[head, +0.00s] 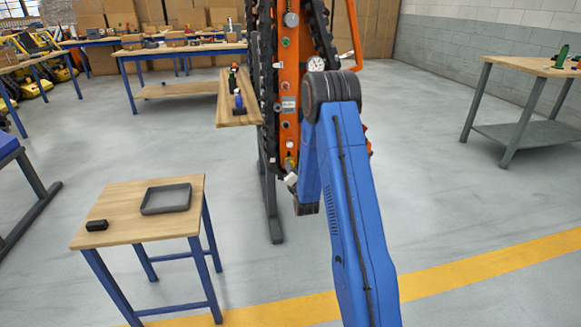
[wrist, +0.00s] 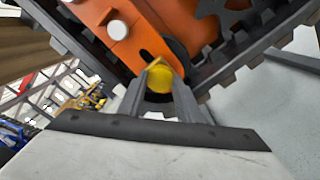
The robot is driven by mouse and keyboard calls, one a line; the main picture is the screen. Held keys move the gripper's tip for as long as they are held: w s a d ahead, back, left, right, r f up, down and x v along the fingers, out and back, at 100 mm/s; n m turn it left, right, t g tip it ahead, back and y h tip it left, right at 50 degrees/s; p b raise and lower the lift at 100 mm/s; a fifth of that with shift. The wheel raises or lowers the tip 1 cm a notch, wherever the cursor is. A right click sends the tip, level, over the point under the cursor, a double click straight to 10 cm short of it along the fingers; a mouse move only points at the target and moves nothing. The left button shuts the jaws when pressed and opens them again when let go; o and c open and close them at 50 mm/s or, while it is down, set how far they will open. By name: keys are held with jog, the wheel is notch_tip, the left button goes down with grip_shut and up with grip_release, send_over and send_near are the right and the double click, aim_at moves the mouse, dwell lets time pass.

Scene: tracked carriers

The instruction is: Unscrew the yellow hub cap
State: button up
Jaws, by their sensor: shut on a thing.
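The yellow hub cap (wrist: 159,79) sits low on the orange carrier frame (wrist: 118,33), which shows in the wrist view with black track around it. My gripper (wrist: 160,92) is shut on the cap, with one grey finger at each side of it. In the head view the orange carrier (head: 288,110) stands upright ahead, and a small part of the yellow cap (head: 290,162) shows near its lower end beside my gripper (head: 291,178). My blue arm covers part of the carrier's right side.
A small wooden table (head: 125,205) with a grey tray (head: 166,198) and a black block (head: 97,225) stands at front left. A wooden shelf (head: 238,118) with small items is left of the carrier. A workbench (head: 530,66) stands at right. The floor between is clear.

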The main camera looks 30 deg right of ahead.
jog(key=n, duration=0.3)
jog(key=o, duration=0.9)
jog(key=m, duration=2.9)
